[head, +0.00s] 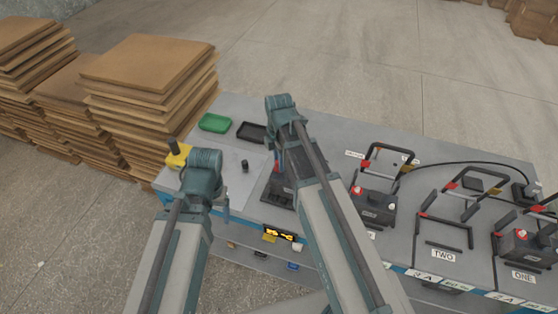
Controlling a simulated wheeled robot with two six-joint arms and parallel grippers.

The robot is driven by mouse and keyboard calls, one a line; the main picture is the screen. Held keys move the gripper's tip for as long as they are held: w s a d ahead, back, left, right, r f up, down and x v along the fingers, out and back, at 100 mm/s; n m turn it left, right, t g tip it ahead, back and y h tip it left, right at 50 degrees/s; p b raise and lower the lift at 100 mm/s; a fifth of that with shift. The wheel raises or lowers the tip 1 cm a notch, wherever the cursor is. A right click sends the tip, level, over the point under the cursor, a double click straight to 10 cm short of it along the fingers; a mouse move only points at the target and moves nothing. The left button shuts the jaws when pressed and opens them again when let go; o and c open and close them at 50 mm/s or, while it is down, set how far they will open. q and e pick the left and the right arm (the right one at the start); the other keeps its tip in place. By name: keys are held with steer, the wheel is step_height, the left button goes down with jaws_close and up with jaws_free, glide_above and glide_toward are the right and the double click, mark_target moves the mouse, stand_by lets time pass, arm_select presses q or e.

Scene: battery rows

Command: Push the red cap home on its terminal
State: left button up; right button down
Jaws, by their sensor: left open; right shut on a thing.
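A dark battery (278,190) stands on the bench, partly hidden behind my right arm. A small red part (276,162) shows at its back left, beside my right gripper (281,160); I cannot tell whether this is the red cap or how it sits on the terminal. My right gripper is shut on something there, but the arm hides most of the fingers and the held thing. My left gripper (226,206) is open over the bench's front left part, left of the battery and apart from it.
A green tray (215,123), a black tray (251,132), a small black cylinder (245,166) and a yellow object (178,155) lie at the left. Another battery (373,207) and one far right (524,246) stand in handled frames. An empty frame (443,232) lies between. Stacked boards (150,65) stand behind.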

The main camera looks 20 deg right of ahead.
steer(key=shift+f, duration=0.15)
steer(key=shift+c, duration=0.3)
jaws_free()
stand_by(0.3)
steer(key=shift+r+p, duration=3.45)
steer(key=shift+r, duration=0.1)
